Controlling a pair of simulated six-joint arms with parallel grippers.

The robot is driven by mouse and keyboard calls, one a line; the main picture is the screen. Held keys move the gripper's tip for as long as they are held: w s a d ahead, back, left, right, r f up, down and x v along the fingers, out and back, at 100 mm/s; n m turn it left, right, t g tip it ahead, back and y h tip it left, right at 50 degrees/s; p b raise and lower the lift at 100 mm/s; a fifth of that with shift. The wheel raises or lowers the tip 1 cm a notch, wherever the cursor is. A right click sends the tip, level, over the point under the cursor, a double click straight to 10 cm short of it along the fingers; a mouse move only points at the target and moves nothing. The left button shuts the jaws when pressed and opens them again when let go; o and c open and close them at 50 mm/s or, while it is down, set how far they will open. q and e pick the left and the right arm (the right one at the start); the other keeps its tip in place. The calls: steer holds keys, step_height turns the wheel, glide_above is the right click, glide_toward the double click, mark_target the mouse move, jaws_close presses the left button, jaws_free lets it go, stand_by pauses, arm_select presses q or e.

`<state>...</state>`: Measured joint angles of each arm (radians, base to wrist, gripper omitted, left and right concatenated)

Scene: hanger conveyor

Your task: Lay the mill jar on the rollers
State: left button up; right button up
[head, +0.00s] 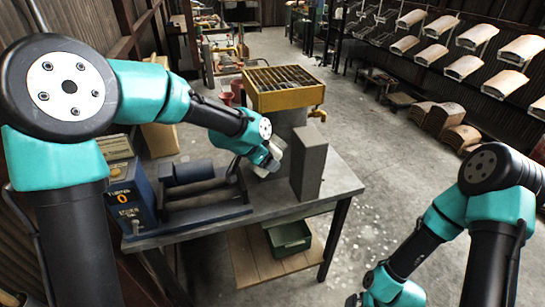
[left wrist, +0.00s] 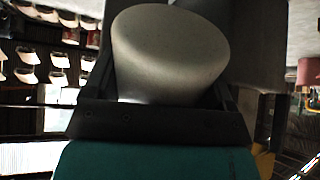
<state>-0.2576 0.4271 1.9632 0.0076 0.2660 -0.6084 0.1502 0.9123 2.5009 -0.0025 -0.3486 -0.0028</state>
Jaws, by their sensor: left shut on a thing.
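The mill jar (left wrist: 170,50) is a smooth, pale grey rounded body that fills the upper middle of the left wrist view. My left gripper (left wrist: 168,100) is shut on it, with a dark finger on each side. In the head view my left gripper (head: 270,162) is over the table, just left of a grey upright block, and mostly hides the jar (head: 280,142). The rollers (head: 205,186) are dark bars on a blue-based machine at the table's left, left of the gripper and empty. My right arm reaches down at the lower right; its gripper (head: 354,299) is cut off by the bottom edge.
The grey upright block (head: 309,165) stands on the table (head: 338,182) close to the gripper's right. A blue control box (head: 130,197) stands at the rollers' left end. A yellow grated hopper (head: 284,90) rises behind. A green bin (head: 288,238) sits on the lower shelf.

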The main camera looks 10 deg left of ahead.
arm_select(q)
steer(key=s+a+m+g+y, duration=0.1)
steer(key=s+a+g+y, duration=0.1)
steer(key=a, duration=0.8)
steer(key=s+a+m+g+y, duration=0.2)
steer(key=s+a+g+y, duration=0.1)
steer(key=a, duration=0.8)
steer(key=shift+s+a+m, duration=0.3)
steer(key=shift+s, duration=0.25)
steer(key=shift+f, duration=0.15)
steer(key=shift+f, duration=4.2)
steer(key=o, duration=1.3)
steer(key=shift+f, duration=0.1)
steer(key=shift+o, duration=0.2)
